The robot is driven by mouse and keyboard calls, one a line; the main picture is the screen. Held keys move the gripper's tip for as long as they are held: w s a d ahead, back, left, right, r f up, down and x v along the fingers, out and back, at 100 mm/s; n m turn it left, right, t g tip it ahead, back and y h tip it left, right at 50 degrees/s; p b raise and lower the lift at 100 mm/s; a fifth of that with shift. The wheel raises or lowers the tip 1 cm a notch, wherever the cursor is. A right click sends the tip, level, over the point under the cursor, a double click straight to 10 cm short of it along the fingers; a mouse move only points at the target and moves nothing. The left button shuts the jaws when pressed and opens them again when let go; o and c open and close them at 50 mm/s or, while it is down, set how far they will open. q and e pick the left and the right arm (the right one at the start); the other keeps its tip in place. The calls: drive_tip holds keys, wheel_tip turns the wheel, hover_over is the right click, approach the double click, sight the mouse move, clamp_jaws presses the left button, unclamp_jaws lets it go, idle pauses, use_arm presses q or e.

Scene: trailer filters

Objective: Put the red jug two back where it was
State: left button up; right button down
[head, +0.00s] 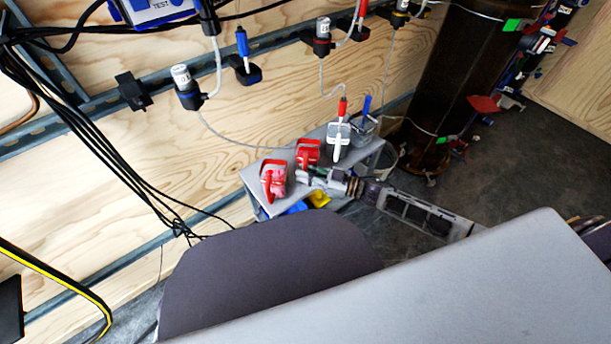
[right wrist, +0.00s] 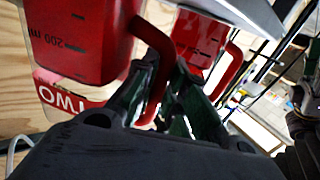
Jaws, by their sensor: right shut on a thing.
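The red jug two (head: 308,150) is at the grey bench (head: 259,181), behind and right of another red jug (head: 273,178). In the right wrist view jug two (right wrist: 85,40) shows upside down, with its TWO label and measuring marks. My right gripper (head: 307,173) reaches in from the right, and its fingers (right wrist: 160,92) are shut on that jug's red handle. The other red jug (right wrist: 200,35) is beside it in that view, apart from the fingers. I cannot tell whether jug two rests on the bench or is slightly raised. My left gripper is not in view.
A white jug (head: 338,140) and a grey container (head: 362,124) stand farther right on the bench. Blue (head: 297,208) and yellow (head: 319,198) items are under it. A wooden wall with cables and hoses is behind. A dark cylinder (head: 455,70) stands at the right.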

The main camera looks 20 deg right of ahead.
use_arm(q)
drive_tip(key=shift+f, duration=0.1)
use_arm(e)
drive_tip(key=shift+f, duration=0.15)
drive_tip(key=c, duration=1.9)
unclamp_jaws()
drive_tip(key=shift+f, duration=0.1)
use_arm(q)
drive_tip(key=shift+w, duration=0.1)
use_arm(e)
drive_tip(key=o, duration=0.4)
drive_tip(key=shift+s+d, duration=0.25)
drive_tip(key=shift+d, duration=0.05)
use_arm(q)
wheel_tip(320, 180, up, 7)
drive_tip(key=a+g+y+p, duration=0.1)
drive_tip(key=p, duration=0.2)
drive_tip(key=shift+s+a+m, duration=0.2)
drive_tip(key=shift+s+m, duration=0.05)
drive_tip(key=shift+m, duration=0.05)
use_arm(e)
drive_tip(key=shift+v, duration=5.6)
drive_tip(key=shift+a, duration=0.1)
